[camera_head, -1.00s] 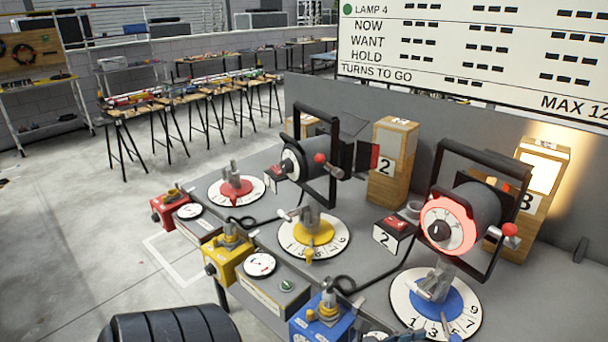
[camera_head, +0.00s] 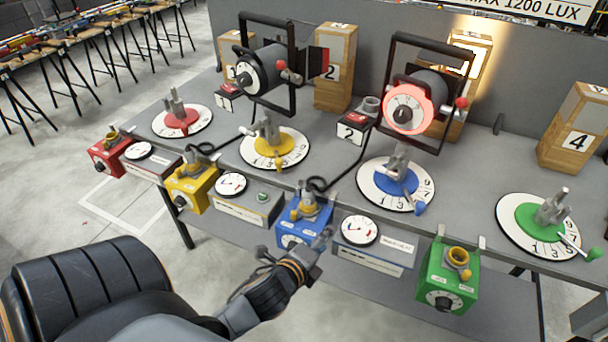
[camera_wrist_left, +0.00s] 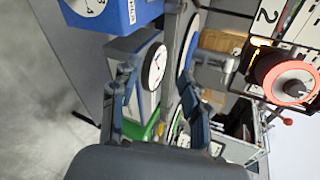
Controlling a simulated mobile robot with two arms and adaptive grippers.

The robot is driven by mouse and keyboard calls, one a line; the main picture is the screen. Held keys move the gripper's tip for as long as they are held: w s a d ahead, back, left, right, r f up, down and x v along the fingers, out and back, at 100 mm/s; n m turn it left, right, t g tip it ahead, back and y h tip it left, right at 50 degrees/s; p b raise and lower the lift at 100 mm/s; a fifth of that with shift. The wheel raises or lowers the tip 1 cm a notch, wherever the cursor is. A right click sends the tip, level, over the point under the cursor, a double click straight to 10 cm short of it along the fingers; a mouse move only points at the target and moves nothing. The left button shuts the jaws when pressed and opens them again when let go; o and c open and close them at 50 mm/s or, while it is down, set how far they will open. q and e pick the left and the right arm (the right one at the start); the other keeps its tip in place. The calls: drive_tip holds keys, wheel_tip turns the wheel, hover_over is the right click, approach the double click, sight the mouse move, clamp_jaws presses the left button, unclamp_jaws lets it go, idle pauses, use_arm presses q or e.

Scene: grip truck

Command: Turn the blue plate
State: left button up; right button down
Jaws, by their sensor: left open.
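The blue plate (camera_head: 394,183) lies flat on a white numbered dial (camera_head: 367,189) on the grey table. A grey upright fitting stands on it, and a blue pointer tab (camera_head: 420,209) sticks out toward the front right. My left gripper (camera_head: 322,244) is in front of the table, by the blue box (camera_head: 303,226), short of the plate. In the left wrist view, its two fingers (camera_wrist_left: 157,92) are spread with nothing seen held between them. The blue box (camera_wrist_left: 104,16) is at the top there, with a white gauge (camera_wrist_left: 153,66) just beyond the fingers. My right gripper is not in view.
Red (camera_head: 182,121), yellow (camera_head: 268,147) and green (camera_head: 541,223) plates sit on similar dials. A framed lamp with a red glowing ring (camera_head: 427,106) stands behind the blue plate. Yellow (camera_head: 190,190) and green (camera_head: 448,277) boxes hang along the front edge, with gauges between.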

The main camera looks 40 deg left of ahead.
use_arm(q)
drive_tip(key=s+d+f+n+g, duration=0.1)
drive_tip(key=s+f+n+g, duration=0.2)
drive_tip(key=s+n, duration=0.2)
drive_tip(key=shift+s+f+n+g, duration=0.15)
drive_tip(key=shift+n+g, duration=0.15)
drive_tip(key=shift+n, duration=1)
drive_tip(key=s+d+f+n+g+h, duration=0.15)
drive_tip(key=s+f, duration=0.25)
drive_tip(key=f, duration=0.9)
drive_tip(key=s+f+n+g+y, duration=0.1)
drive_tip(key=s+f+n+g, duration=0.15)
drive_tip(key=f, duration=0.95)
drive_tip(key=s+f+n+g, duration=0.2)
drive_tip(key=s+f, duration=0.7)
drive_tip(key=s, duration=0.3)
drive_tip(key=s+d+f+n+g+h, duration=0.1)
drive_tip(key=s+f+n+g, duration=0.1)
drive_tip(key=s+f, duration=0.7)
drive_tip(key=s+n, duration=0.1)
drive_tip(key=s, duration=0.2)
drive_tip(key=shift+d+g, duration=0.3)
